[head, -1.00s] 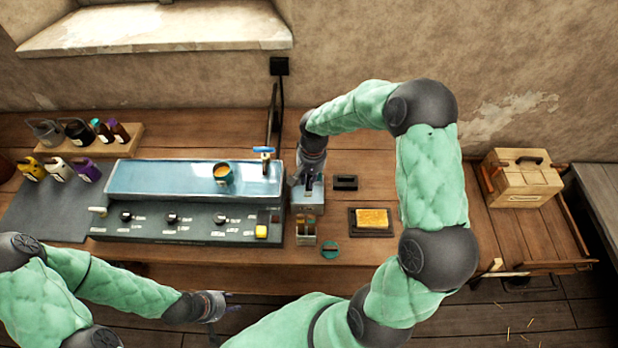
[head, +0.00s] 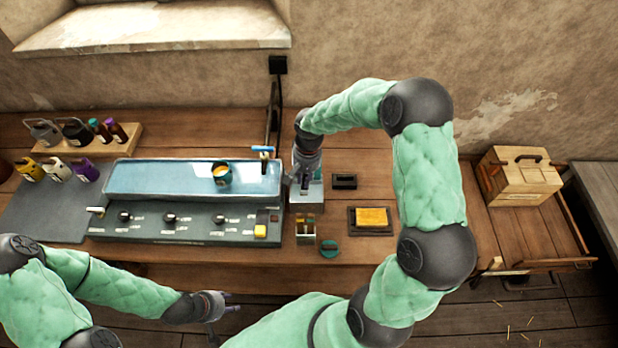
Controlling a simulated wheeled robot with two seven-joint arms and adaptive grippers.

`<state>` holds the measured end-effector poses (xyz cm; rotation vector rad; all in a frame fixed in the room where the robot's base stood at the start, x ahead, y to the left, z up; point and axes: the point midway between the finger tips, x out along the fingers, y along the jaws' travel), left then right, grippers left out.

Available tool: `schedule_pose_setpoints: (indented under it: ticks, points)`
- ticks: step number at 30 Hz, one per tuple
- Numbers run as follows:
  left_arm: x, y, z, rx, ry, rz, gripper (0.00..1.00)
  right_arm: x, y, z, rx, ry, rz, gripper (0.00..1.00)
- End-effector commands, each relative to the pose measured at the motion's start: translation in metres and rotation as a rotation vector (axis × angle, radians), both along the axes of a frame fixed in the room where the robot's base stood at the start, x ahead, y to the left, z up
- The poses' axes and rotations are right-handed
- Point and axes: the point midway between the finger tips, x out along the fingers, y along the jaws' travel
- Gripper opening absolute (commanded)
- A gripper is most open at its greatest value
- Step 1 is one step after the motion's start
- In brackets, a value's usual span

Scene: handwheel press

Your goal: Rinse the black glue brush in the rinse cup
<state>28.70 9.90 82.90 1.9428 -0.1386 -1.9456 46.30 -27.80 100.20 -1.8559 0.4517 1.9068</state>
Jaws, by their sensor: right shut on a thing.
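My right gripper (head: 303,186) points down over the pale grey-blue box-shaped holder (head: 310,201), just right of the long blue tray. It is shut on a small dark thing, which I take to be the black glue brush; its fingers and the small size hide most of it. A teal cup with orange contents (head: 221,176) stands in the blue tray. I cannot tell for sure which vessel is the rinse cup. My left gripper (head: 229,302) is open and empty, in front of the table edge at lower left.
The blue tray (head: 150,178) sits above a knobbed panel. A small divided box (head: 305,236), a teal round piece (head: 329,248), a black block (head: 344,181) and a yellow sponge (head: 372,217) lie near. Bottles (head: 78,132) stand at left, a wooden case (head: 520,178) at right.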

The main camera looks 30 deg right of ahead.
Motion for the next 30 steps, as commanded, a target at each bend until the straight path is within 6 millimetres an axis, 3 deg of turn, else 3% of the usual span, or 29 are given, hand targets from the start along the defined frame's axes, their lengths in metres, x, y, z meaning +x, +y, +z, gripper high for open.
schedule_pose_setpoints:
  ticks: [12, 24, 30]
  points:
    - [0.0, 0.0, 0.0, 0.0, 0.0, 0.0, 0.4, -0.01, -0.017, 0.0, 0.0, 0.0, -0.002, 0.0]
    - [0.0, 0.0, -0.003, 0.0, 0.0, 0.0, 0.4, 0.0, 0.0, 0.0, 0.0, 0.0, 0.0, 0.0]
    - [0.0, 0.0, -0.003, 0.0, 0.0, 0.0, 0.4, -0.003, -0.006, 0.0, 0.0, 0.0, -0.003, 0.0]
